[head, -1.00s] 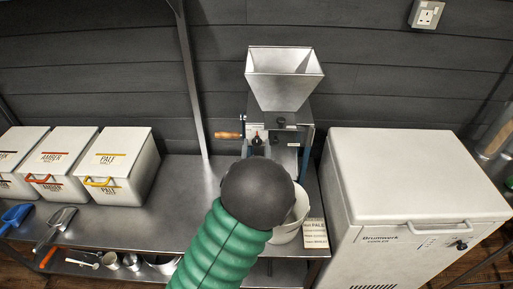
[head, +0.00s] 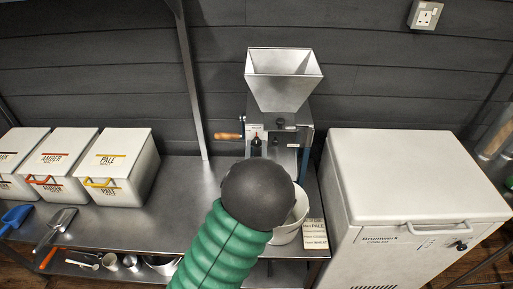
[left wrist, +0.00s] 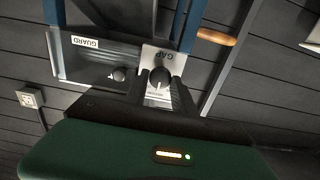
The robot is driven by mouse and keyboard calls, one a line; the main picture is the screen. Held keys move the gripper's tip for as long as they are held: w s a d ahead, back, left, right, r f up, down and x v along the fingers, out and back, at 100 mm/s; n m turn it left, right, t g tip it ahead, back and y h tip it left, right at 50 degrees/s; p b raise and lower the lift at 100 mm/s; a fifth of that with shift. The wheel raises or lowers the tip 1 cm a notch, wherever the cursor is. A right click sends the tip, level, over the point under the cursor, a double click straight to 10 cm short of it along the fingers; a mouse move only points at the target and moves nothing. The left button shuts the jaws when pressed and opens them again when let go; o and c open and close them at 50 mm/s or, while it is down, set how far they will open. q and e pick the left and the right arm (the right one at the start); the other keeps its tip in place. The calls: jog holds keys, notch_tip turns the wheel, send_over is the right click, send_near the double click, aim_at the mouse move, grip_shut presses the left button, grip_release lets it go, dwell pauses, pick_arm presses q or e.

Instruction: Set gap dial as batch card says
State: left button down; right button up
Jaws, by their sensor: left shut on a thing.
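The grain mill (head: 284,80) stands on the steel bench with its hopper on top. In the left wrist view the gap dial (left wrist: 159,77) is a dark round knob with a light pointer mark, on a pale plate lettered GAP. My left gripper (left wrist: 160,90) has its black fingers on either side of the knob and is shut on it. In the head view my own arm hides most of this gripper. The batch card (head: 315,234) stands at the bench front, right of the bucket; its top line reads PALE, and the smaller lines are too blurred to read.
A knob beside a GUARD label (left wrist: 85,42) sits near the dial. The wooden crank handle (head: 228,136) sticks out left of the mill. A white bucket (head: 290,232) stands below it. Malt bins (head: 122,170) are at left, a white cooler (head: 415,190) at right.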

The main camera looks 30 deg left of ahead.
pick_arm(q)
jog(key=shift+m+p, duration=0.35)
jog(key=shift+m, duration=0.15)
jog(key=m+p, duration=0.2)
jog(key=m, duration=0.1)
jog(key=shift+w+d+r+m, duration=0.1)
jog(key=shift+m, duration=0.3)
jog(key=shift+m+p, duration=1.05)
jog(key=shift+m, duration=1.05)
jog(key=shift+f, duration=0.2)
jog(key=c, duration=1.1)
grip_release()
jog(key=shift+d, duration=0.1)
